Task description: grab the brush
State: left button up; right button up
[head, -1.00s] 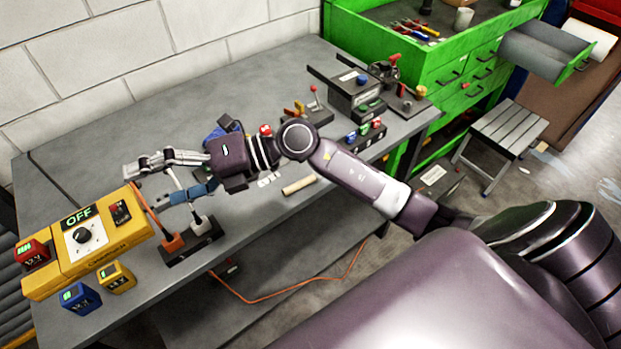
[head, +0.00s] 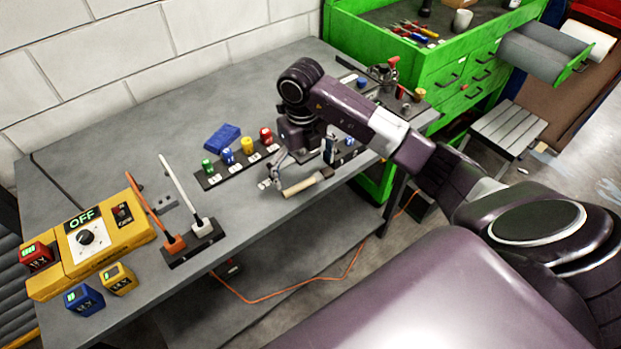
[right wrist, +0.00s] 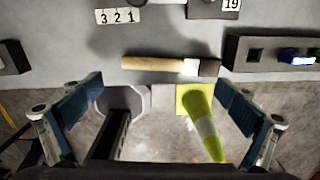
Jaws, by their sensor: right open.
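The brush (head: 304,184) lies on the grey workbench near its front edge, with a light wooden handle and a darker end at the right. In the right wrist view the brush (right wrist: 155,64) lies across the upper middle, wooden handle left, pale band and dark bristles right. My right gripper (head: 302,168) points down just above and behind the brush in the head view. My left gripper is not in view.
A rack with coloured knobs (head: 240,164) stands behind left, with a blue block (head: 222,137) behind it. Two levers on a base (head: 190,243) and a yellow OFF box (head: 105,245) are further left. A yellow-green cone (right wrist: 205,125) stands on the floor below the edge.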

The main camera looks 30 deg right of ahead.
aim_at(303, 183)
jog(key=f, duration=0.1)
jog(key=f+p, duration=0.1)
jog(key=f, duration=0.1)
jog(key=shift+w+f+p, duration=0.25)
jog(key=shift+w+p, duration=0.05)
jog(key=shift+f, duration=0.35)
jog(key=shift+c, duration=0.3)
